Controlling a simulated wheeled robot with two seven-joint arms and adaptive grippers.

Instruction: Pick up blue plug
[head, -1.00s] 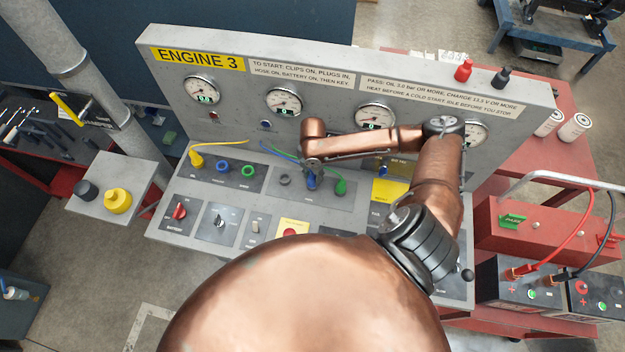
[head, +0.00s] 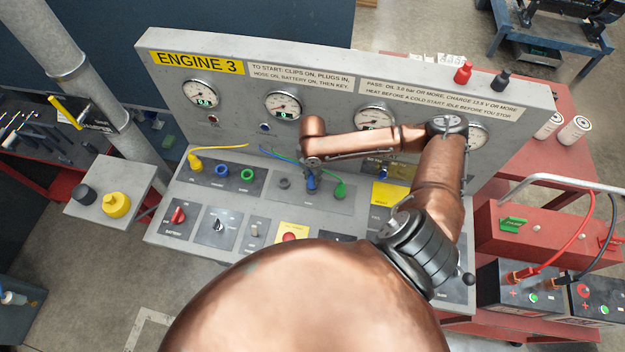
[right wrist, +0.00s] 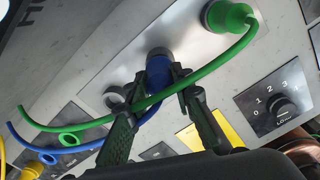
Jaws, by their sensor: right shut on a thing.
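The blue plug (head: 312,182) is on the sloped desk of the engine panel, beside the green plug (head: 340,190). It also shows in the right wrist view (right wrist: 157,68), upright with its blue cable trailing off to the left. My right gripper (right wrist: 160,90) is shut on the blue plug, one finger on each side. The green cable (right wrist: 150,100) crosses in front of the blue plug, between the fingers. In the head view my right arm covers part of the desk, and the gripper (head: 311,168) is mostly hidden. My left gripper is not in view.
A yellow plug (head: 195,162) is at the desk's left. Blue (head: 222,170) and green (head: 247,174) ring sockets sit beside it. A small grey socket (right wrist: 116,97) is left of the blue plug. A rotary knob (right wrist: 281,108) is at right. The gauge panel (head: 330,90) rises behind.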

